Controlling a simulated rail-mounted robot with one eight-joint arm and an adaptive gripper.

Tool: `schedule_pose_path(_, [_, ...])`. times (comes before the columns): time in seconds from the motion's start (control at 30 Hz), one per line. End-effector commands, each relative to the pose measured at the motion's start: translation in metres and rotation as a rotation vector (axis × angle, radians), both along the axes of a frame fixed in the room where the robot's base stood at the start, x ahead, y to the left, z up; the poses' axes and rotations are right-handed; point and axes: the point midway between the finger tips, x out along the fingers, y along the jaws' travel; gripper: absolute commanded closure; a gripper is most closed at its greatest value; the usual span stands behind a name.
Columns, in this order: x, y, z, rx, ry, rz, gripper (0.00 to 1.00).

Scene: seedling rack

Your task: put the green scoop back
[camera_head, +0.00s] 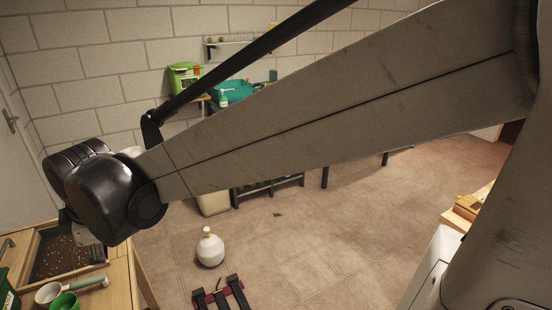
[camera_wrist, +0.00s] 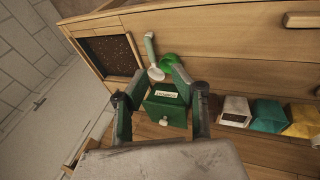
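On the wooden bench lie a white-bowled scoop with a pale green handle (camera_head: 92,284) and a bright green rounded scoop or cup (camera_head: 64,302). The wrist view shows both, the pale handle (camera_wrist: 150,46) and the bright green piece (camera_wrist: 169,60), just beyond my fingertips. The rest of the bright green piece is hidden, so I cannot tell if it has a handle. My gripper (camera_wrist: 158,78) is open and empty, its fingers apart above the bench. A green labelled box (camera_wrist: 166,106) shows between the fingers, apparently beyond them. In the head view my wrist hangs near the soil tray.
A soil-filled tray (camera_wrist: 110,54) is set into the bench beside the scoops. White (camera_wrist: 236,110), teal (camera_wrist: 267,114) and yellow (camera_wrist: 300,120) containers stand in a row to the right.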

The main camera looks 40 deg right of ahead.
Motion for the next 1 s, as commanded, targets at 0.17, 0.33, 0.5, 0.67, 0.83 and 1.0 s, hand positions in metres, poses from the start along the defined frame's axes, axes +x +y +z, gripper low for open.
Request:
schedule_pose_path(0.17, [-0.035,-0.058,0.016,0.104,-0.009,-0.275,0.75])
schedule_pose_path(0.33, [-0.07,-0.103,0.022,0.211,-0.023,-0.534,0.75])
schedule_pose_path(0.5, [-0.107,-0.142,0.02,0.323,-0.039,-0.785,0.75])
schedule_pose_path(0.67, [-0.139,-0.17,0.013,0.431,-0.059,-1.003,0.75])
schedule_pose_path(0.83, [-0.161,-0.188,0.005,0.513,-0.075,-1.158,0.75])
schedule_pose_path(1.0, [-0.169,-0.193,0.002,0.546,-0.08,-1.216,0.75])
